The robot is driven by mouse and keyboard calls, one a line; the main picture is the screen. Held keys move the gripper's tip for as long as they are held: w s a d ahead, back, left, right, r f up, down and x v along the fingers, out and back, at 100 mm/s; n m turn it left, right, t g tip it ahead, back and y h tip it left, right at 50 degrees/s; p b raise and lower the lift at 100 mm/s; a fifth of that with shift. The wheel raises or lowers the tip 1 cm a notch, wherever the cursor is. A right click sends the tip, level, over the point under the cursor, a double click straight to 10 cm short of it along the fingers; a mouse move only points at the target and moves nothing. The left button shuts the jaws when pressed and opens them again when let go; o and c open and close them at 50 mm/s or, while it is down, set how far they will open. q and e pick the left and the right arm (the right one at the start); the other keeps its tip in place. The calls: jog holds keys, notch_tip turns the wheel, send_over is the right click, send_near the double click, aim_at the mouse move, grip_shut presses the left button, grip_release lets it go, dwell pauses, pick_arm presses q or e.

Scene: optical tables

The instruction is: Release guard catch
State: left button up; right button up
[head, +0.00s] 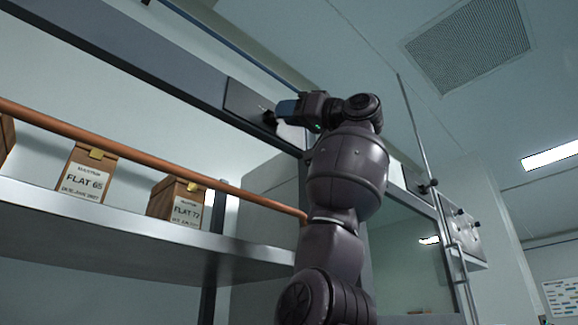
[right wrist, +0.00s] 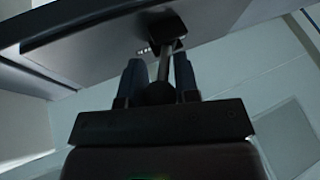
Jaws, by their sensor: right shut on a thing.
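The guard catch shows in the right wrist view as a dark block (right wrist: 166,30) on the underside of a grey panel, with a thin rod (right wrist: 166,62) running from it to a dark rounded knob (right wrist: 155,93). My right gripper (right wrist: 158,76) has a finger on each side of the rod and knob and is shut on them. In the head view my right gripper (head: 280,112) reaches up to a dark plate on the grey beam, and its fingers hide most of the catch. My left gripper is in neither view.
A copper-coloured rail (head: 150,157) runs in front of a metal shelf (head: 120,228). Two labelled boxes, FLAT 65 (head: 86,176) and FLAT 77 (head: 177,203), stand on it. The grey beam (head: 150,60) crosses above. A thin upright rod (head: 417,140) stands right of my arm.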

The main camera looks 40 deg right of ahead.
dwell(0.4)
jog(key=o, duration=0.9)
jog(key=shift+b+v, duration=1.65)
jog(key=shift+v, duration=3.75)
jog(key=shift+d, duration=0.1)
